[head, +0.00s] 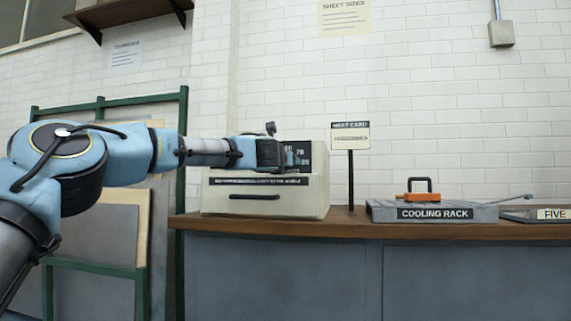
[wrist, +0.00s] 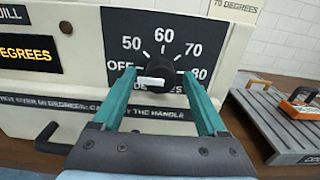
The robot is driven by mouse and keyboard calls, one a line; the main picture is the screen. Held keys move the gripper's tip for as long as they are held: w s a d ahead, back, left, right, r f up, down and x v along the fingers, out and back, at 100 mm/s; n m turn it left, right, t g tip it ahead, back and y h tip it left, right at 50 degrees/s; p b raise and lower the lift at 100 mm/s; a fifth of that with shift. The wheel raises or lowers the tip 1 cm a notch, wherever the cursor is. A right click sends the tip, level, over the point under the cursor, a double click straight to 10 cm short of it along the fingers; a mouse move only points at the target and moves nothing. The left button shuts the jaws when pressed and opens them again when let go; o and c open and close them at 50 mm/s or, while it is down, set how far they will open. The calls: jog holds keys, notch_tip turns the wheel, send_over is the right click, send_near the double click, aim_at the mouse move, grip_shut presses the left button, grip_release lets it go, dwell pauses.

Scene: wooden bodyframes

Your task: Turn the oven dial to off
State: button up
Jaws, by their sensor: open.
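The cream oven (head: 313,202) stands on the counter, with a drawer-like front and a dark handle. Its dial (wrist: 160,68) is a round black knob with a white bar near its lower left, on a black scale panel (wrist: 205,27) marked OFF, 50, 60, 70 and 80. The white bar lies nearly level; which mark it points to is hard to tell. My gripper (wrist: 159,76) is open, its two green fingers on either side of the dial. I cannot tell whether they touch it. In the head view my gripper (head: 284,154) covers the dial.
The oven's handle (wrist: 48,137) juts out below the dial. The wooden counter (head: 345,228) runs along the front.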

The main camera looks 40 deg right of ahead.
jog(key=b+v, duration=0.1)
jog(key=v, duration=0.9)
jog(key=shift+s+a, duration=0.15)
jog(key=shift+a, duration=0.2)
jog(key=shift+f, duration=0.15)
